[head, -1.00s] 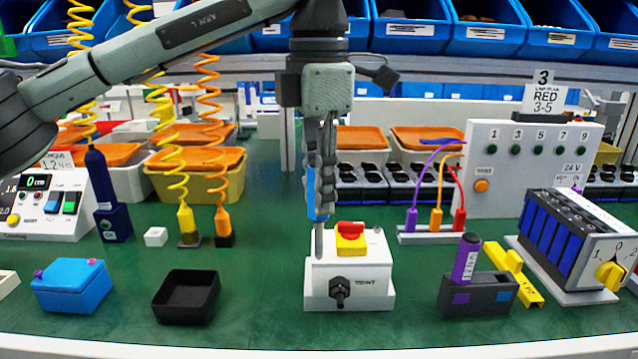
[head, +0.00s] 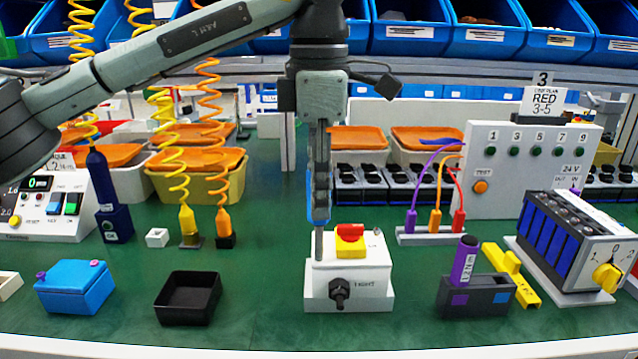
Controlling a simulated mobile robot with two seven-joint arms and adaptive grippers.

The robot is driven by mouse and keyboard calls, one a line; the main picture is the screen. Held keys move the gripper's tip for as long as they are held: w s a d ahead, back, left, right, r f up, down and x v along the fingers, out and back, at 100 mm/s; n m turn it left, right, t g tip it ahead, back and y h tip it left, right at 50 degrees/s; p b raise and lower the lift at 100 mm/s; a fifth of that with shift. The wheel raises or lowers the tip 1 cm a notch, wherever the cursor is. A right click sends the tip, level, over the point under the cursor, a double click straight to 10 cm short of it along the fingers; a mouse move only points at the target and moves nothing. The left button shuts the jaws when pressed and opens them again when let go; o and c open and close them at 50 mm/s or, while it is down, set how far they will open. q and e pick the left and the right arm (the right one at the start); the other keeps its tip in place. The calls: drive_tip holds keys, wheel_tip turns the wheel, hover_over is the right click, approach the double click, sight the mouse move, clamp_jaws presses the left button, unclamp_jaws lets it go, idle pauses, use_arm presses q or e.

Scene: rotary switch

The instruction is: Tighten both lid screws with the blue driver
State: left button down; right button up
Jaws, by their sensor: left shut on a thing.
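My left gripper (head: 320,200) points straight down, shut on the blue driver (head: 319,210), whose handle is mostly hidden by the fingers. The driver stands upright, with its grey shaft (head: 319,245) reaching the left side of the white switch box's lid. The switch box (head: 349,278) has a red knob on a yellow plate (head: 350,241) on top and a black fitting (head: 340,293) on its front. The screw under the shaft is hidden. A small mark at the lid's back right may be the other screw; it is too small to tell. My right gripper is not in view.
A black tray (head: 187,298) and a blue box (head: 74,288) lie to the left. A purple-handled tool (head: 467,262) stands in a dark holder at right, beside yellow pieces (head: 510,270) and a rotary switch unit (head: 568,248). Green table between them is clear.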

use_arm(q)
drive_tip(key=m, duration=0.3)
drive_tip(key=shift+p, duration=0.3)
drive_tip(key=shift+f+m, duration=0.1)
drive_tip(key=shift+m, duration=0.9)
drive_tip(key=shift+m, duration=0.8)
drive_tip(key=m, duration=0.4)
drive_tip(key=shift+m, duration=1.2)
drive_tip(key=shift+f, duration=0.1)
